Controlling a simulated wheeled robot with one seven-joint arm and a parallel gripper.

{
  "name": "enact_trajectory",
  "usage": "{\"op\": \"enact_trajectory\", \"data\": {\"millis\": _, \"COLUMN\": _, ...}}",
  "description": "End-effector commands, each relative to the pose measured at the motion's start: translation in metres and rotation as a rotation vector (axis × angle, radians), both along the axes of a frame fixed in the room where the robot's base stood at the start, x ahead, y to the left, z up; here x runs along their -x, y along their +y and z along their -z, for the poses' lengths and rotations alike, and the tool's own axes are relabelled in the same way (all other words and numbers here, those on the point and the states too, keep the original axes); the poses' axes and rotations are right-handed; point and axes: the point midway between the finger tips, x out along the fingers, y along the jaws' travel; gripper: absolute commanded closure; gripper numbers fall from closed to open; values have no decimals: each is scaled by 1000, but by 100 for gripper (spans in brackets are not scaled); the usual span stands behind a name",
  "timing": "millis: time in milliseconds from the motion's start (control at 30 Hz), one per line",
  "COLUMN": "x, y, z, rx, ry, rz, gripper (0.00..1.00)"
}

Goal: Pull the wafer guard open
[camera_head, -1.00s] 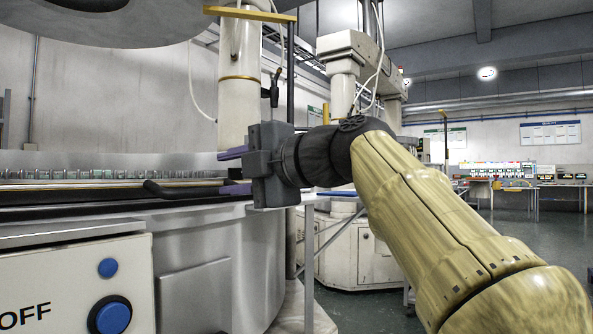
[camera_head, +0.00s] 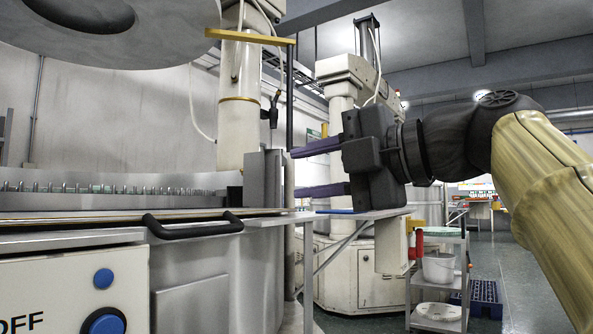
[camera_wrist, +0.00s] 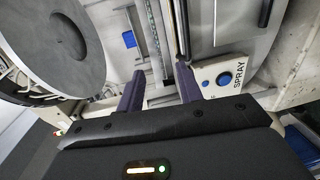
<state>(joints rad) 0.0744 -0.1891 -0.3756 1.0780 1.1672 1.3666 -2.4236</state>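The wafer guard (camera_head: 110,216) appears to be the flat, brown-edged panel along the machine's front. Its black bar handle (camera_head: 193,228) is mounted on the front edge, and the panel sits forward over the front rim. My gripper (camera_head: 295,172) is to the right of the handle and higher, clear of it. Its two purple fingers point left, spread wide, with nothing between them. In the wrist view my gripper (camera_wrist: 160,72) also shows its fingers apart, in front of the machine's edge; I cannot tell the handle surely there.
The control box (camera_head: 60,285) with blue buttons stands below the panel. A grey upright plate (camera_head: 263,180) is close left of my fingertips. A large round plate (camera_head: 120,35) hangs overhead.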

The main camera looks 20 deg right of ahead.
Motion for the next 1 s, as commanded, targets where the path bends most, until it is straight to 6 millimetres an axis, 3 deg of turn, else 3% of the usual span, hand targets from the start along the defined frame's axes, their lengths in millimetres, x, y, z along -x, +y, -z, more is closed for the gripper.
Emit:
{"op": "enact_trajectory", "data": {"millis": 67, "x": 0, "y": 0, "z": 0, "rx": 0, "ry": 0, "rz": 0, "gripper": 64}}
{"op": "enact_trajectory", "data": {"millis": 267, "x": -13, "y": -3, "z": 6, "rx": -40, "ry": 63, "rz": 24, "gripper": 100}}
{"op": "enact_trajectory", "data": {"millis": 433, "x": -58, "y": -14, "z": 41, "rx": -200, "ry": 320, "rz": 139, "gripper": 100}}
{"op": "enact_trajectory", "data": {"millis": 600, "x": -107, "y": -24, "z": 113, "rx": -407, "ry": 681, "rz": 352, "gripper": 100}}
{"op": "enact_trajectory", "data": {"millis": 700, "x": -123, "y": -27, "z": 161, "rx": -511, "ry": 872, "rz": 499, "gripper": 100}}
{"op": "enact_trajectory", "data": {"millis": 867, "x": -129, "y": -28, "z": 238, "rx": -642, "ry": 1117, "rz": 753, "gripper": 100}}
{"op": "enact_trajectory", "data": {"millis": 1000, "x": -115, "y": -27, "z": 300, "rx": -727, "ry": 1270, "rz": 982, "gripper": 100}}
